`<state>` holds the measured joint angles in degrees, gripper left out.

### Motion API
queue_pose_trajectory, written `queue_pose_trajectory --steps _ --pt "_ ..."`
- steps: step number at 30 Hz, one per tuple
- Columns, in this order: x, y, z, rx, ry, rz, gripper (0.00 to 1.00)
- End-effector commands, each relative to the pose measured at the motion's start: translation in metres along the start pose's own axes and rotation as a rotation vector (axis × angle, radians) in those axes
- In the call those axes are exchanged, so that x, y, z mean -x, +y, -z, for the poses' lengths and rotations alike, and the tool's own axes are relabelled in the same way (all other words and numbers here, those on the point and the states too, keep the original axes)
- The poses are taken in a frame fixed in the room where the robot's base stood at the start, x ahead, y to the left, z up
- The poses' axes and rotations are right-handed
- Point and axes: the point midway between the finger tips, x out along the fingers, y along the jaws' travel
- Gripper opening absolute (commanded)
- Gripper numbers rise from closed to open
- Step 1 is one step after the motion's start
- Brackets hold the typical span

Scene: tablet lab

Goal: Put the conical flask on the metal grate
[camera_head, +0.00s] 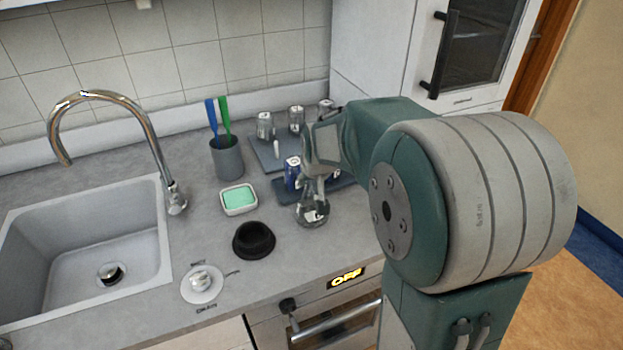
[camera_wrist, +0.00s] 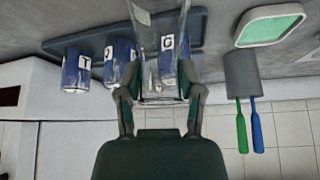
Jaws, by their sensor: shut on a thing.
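The clear glass conical flask (camera_head: 312,214) is upright at the counter, in front of the dark trays. I cannot tell whether its base touches the counter. My gripper (camera_head: 315,180) is shut on its upper part. In the wrist view the flask's clear glass (camera_wrist: 160,45) extends up from between the fingers of my gripper (camera_wrist: 160,101). My arm hides the counter to the right of the flask in the head view. I cannot make out a metal grate in either view.
A dark tray (camera_wrist: 62,47) holds blue labelled containers (camera_wrist: 76,72) close behind the flask. The sink (camera_head: 85,240) is farther left.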

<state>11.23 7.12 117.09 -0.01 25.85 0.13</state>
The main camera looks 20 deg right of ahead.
Motion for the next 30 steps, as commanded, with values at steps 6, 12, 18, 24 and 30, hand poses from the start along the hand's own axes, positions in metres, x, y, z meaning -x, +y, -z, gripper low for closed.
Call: queue_pose_trajectory --steps 6,12,18,24,30 --pt "0.0 0.0 0.0 0.0 0.002 0.0 0.0" --pt "-0.001 0.0 -0.001 0.0 0.001 0.0 0.84" --pt "-0.001 0.0 -0.001 0.0 0.001 0.0 0.84" --pt "0.001 0.0 0.001 0.0 0.002 0.0 0.84" --pt "0.029 0.0 0.001 0.0 0.007 0.0 0.84"
